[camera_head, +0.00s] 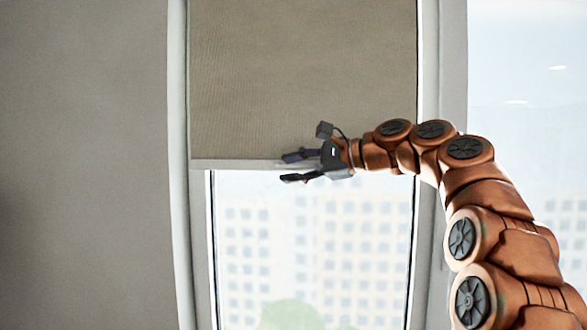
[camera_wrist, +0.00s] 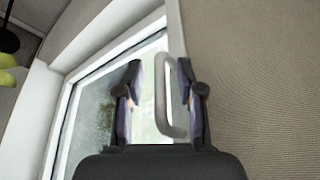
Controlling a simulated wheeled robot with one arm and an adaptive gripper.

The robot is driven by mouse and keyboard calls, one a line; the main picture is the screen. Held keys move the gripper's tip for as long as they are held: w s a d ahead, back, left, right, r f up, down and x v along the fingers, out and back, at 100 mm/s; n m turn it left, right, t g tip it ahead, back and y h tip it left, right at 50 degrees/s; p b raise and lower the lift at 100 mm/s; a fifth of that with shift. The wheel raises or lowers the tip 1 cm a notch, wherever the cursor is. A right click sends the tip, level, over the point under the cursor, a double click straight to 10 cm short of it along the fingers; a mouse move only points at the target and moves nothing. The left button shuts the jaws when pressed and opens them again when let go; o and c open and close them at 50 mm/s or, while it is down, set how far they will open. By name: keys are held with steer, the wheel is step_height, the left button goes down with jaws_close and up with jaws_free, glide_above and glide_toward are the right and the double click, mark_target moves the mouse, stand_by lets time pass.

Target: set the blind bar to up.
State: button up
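The blind (camera_head: 300,80) is a grey-brown fabric covering the upper part of the window. Its pale blind bar (camera_head: 235,164) runs level along the fabric's lower edge, partway down the window. My gripper (camera_head: 284,168) is at the bar, its fingers pointing left, one above the other. In the wrist view, my gripper (camera_wrist: 159,64) is open, and a pale loop handle (camera_wrist: 160,95) at the blind's edge shows between the fingers. The blind fabric (camera_wrist: 255,70) fills the right side there.
The window pane (camera_head: 300,235) below the bar shows a pale building outside. A white frame (camera_head: 452,60) stands right of the blind, and a plain grey wall (camera_head: 80,160) is at left. A dark fixture with yellow-green shapes (camera_wrist: 8,70) shows at the wrist view's left edge.

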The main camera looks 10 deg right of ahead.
steer(key=shift+d, duration=0.1)
steer(key=v, duration=1.1)
steer(key=shift+s+d+r, duration=0.2)
steer(key=shift+s+d, duration=0.05)
steer(key=shift+d, duration=0.05)
